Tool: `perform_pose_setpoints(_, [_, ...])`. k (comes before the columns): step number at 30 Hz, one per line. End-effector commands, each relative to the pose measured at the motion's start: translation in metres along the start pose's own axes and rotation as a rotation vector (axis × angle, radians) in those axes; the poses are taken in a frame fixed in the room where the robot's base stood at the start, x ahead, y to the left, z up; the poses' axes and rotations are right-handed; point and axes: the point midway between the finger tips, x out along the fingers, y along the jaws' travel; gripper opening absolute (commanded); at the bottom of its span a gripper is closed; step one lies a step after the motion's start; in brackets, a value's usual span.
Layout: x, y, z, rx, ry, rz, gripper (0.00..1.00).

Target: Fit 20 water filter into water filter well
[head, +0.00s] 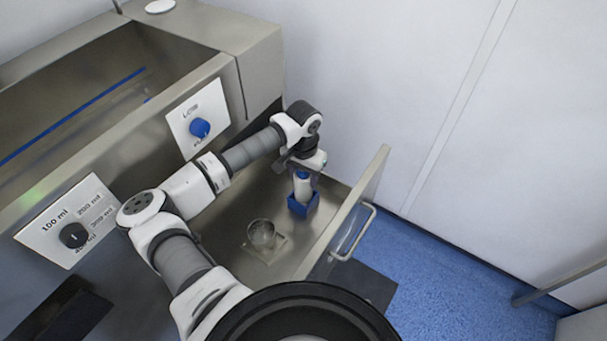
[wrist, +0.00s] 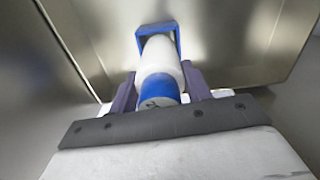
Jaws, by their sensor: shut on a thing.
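The water filter (head: 302,188) is a white cylinder with a blue end. It also shows in the wrist view (wrist: 161,62), between the two dark fingers of my gripper (wrist: 160,90). My gripper (head: 303,173) is shut on the filter near its blue end (wrist: 158,90) and points down into the open drawer. The water filter well is a blue square holder (head: 303,207) at the drawer's far end; its blue rim shows at the top of the wrist view (wrist: 142,42). The filter's white far end is at the well's opening; how deep it sits is hidden.
A clear round glass vessel (head: 261,235) stands on a square base in the drawer (head: 222,218). The drawer front (head: 352,207) with its handle and the metal cabinet wall with a blue knob (head: 200,128) flank the arm. The drawer floor between vessel and well is clear.

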Motion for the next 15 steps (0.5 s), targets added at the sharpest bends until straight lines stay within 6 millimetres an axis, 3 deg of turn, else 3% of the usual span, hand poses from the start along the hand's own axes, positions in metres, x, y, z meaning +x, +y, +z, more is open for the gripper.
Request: perform_pose_setpoints(15, [0.014,0.0,0.0,0.0,-0.001,0.0,0.22])
